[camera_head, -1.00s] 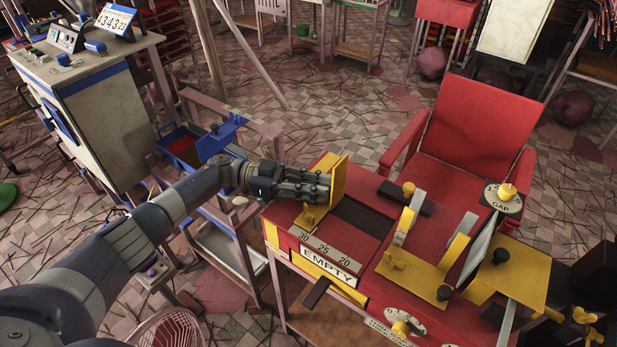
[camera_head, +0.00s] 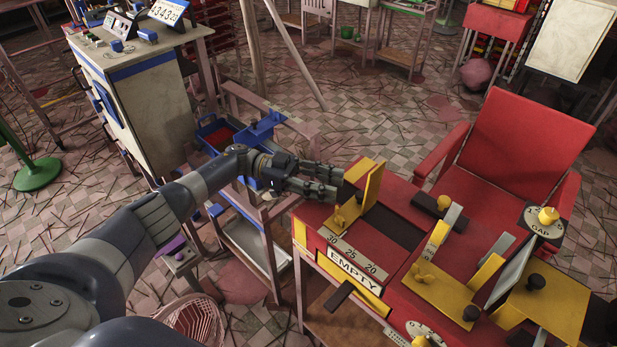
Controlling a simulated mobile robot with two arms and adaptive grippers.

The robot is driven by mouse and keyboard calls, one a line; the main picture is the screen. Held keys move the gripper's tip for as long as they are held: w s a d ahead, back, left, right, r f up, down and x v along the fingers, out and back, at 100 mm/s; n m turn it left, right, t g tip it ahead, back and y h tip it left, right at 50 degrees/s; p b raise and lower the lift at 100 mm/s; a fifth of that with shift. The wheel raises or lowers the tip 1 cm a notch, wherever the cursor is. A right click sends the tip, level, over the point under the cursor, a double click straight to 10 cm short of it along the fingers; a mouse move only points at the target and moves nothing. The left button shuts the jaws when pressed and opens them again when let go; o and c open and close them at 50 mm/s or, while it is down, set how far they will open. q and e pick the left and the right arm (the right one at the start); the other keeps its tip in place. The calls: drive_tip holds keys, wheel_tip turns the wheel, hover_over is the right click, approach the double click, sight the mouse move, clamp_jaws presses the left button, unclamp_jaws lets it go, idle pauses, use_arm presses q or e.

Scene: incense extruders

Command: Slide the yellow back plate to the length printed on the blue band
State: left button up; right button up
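The yellow back plate (camera_head: 374,186) stands upright on the red machine at its left end. Its yellow foot (camera_head: 341,216) is close to the 30 end of the length scale (camera_head: 352,254), which reads 30, 25, 20. My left gripper (camera_head: 338,183) is left of the plate, its fingertips pointing at it with a small gap. Its two fingers lie near each other; whether they are fully shut is unclear. It holds nothing that I can see. I see no blue band with a readable length. My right gripper is not in view.
An EMPTY label (camera_head: 352,271) is on the machine's front. Yellow brackets and a GAP dial (camera_head: 543,221) sit to the right. A blue tray (camera_head: 217,134) on a stand and a cabinet (camera_head: 146,108) with a number display (camera_head: 168,11) are at the left.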

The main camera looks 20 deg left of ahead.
use_arm(q)
drive_tip(key=a, duration=0.6)
drive_tip(key=shift+s+a, duration=0.2)
drive_tip(key=shift+a, duration=0.15)
drive_tip(key=shift+c, duration=0.6)
